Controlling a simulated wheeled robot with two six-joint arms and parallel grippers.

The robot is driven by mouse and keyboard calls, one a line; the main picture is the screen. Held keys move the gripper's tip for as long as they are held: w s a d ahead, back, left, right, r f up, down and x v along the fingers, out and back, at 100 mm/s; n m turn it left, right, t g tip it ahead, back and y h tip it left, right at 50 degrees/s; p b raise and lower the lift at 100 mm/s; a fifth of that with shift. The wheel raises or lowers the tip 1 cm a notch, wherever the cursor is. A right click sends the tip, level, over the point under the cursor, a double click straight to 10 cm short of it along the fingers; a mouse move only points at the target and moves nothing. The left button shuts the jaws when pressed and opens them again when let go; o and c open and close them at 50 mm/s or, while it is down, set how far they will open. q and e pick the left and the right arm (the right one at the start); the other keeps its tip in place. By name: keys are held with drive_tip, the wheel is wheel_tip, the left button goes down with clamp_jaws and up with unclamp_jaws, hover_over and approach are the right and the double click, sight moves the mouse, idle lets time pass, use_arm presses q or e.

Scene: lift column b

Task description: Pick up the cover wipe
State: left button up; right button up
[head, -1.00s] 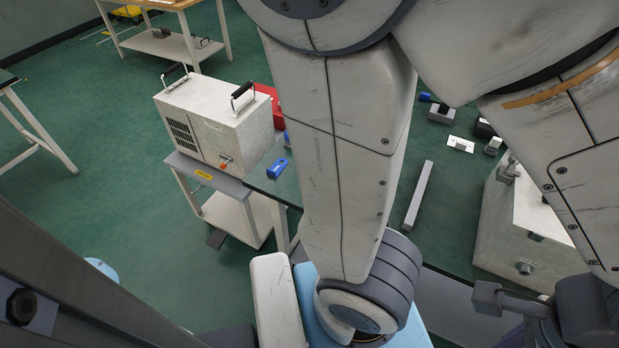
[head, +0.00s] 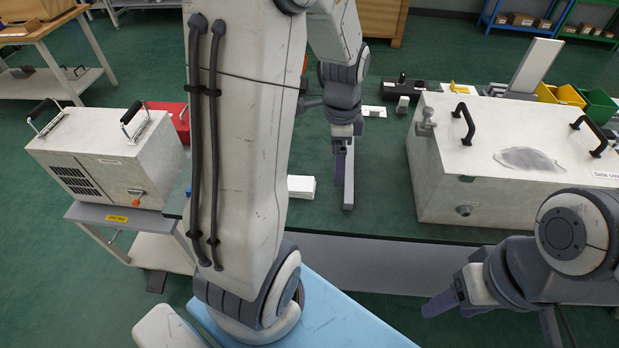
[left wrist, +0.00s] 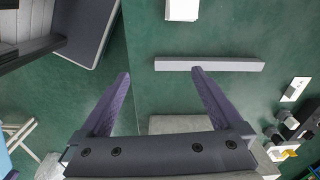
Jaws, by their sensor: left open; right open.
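A small white block-like stack (head: 301,187), which may be the cover wipe, lies on the green bench top just right of my large arm link. It also shows at the top edge of the left wrist view (left wrist: 182,10), partly cut off. My left gripper (head: 342,168) points down over the bench, right of the white stack. In the left wrist view its purple fingers (left wrist: 161,73) are apart with nothing between them. My right gripper (head: 452,304) is low at the right, in front of the bench edge, with its fingers apart and empty.
A grey bar (left wrist: 210,64) lies on the bench near my left gripper. A large white case (head: 500,160) with black handles stands right. A white vented box (head: 100,155) stands left on a cart, with a red box (head: 172,118) behind it. Small parts (head: 405,88) lie at the back.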

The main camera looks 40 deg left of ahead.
use_arm(q)
drive_tip(key=a+f+m, duration=0.1)
drive_tip(key=a+f, duration=0.3)
drive_tip(key=a, duration=0.5)
drive_tip(key=b, duration=0.1)
hover_over(300, 184)
drive_tip(key=f, duration=0.4)
drive_tip(key=shift+w+d+f, duration=0.1)
drive_tip(key=shift+w, duration=0.15)
drive_tip(key=shift+s+f, duration=0.2)
drive_tip(key=shift+f, duration=2.85)
drive_tip(key=c, duration=1.4)
